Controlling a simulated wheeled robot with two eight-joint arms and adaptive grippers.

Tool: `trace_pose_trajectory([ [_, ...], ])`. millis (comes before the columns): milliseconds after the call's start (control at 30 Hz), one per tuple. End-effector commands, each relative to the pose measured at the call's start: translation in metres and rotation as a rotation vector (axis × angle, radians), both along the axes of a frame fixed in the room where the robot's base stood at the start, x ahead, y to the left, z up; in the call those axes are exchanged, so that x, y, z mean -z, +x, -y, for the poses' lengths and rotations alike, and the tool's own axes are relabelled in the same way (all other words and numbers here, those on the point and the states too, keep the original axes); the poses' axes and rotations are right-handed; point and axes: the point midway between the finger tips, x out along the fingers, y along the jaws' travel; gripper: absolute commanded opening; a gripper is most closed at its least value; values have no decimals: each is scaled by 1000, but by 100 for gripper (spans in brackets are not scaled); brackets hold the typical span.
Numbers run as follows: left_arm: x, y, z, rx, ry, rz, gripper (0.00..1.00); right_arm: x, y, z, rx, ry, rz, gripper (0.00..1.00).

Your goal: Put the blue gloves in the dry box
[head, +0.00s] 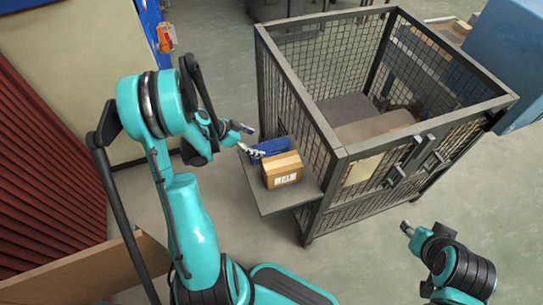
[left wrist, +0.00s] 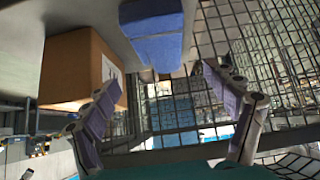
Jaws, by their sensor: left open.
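A blue item, apparently the gloves (head: 271,146), lies on a grey side shelf (head: 285,199) outside the mesh cage, behind a cardboard box. It also shows in the left wrist view as a blue block-like shape (left wrist: 157,48), ahead of and between the fingers. My left gripper (head: 247,140) is open at the shelf's left edge, close to the blue item; I cannot tell whether it touches. In the left wrist view its fingers (left wrist: 162,80) are spread with nothing between them. My right gripper (head: 407,229) is at the lower right; its jaw state is unclear. I cannot identify the dry box.
The cardboard box (head: 283,170) stands right beside the blue item and shows in the left wrist view (left wrist: 78,68). The mesh cage (head: 337,150) rises to the shelf's right. A large blue cabinet (head: 512,62) is at the right. Floor in front of the cage is clear.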

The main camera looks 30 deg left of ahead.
Motion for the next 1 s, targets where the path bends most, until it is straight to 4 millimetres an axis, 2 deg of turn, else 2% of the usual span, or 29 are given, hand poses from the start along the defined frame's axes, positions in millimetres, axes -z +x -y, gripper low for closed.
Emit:
trace_pose_trajectory([
  [167, 14, 2, -4, 20, -1, 26, 86, 3, 0, 0, 0, 0, 0, 40],
  [467, 35, 18, 11, 22, 0, 25, 86, 17, 0, 0, 0, 0, 0, 40],
  [700, 62, 38, 27, 21, -1, 25, 86, 36, 0, 0, 0, 0, 0, 40],
  [967, 63, 42, 30, 19, 0, 23, 86, 35, 0, 0, 0, 0, 0, 40],
  [1000, 63, 42, 30, 19, 0, 23, 81, 35, 0, 0, 0, 0, 0, 40],
])
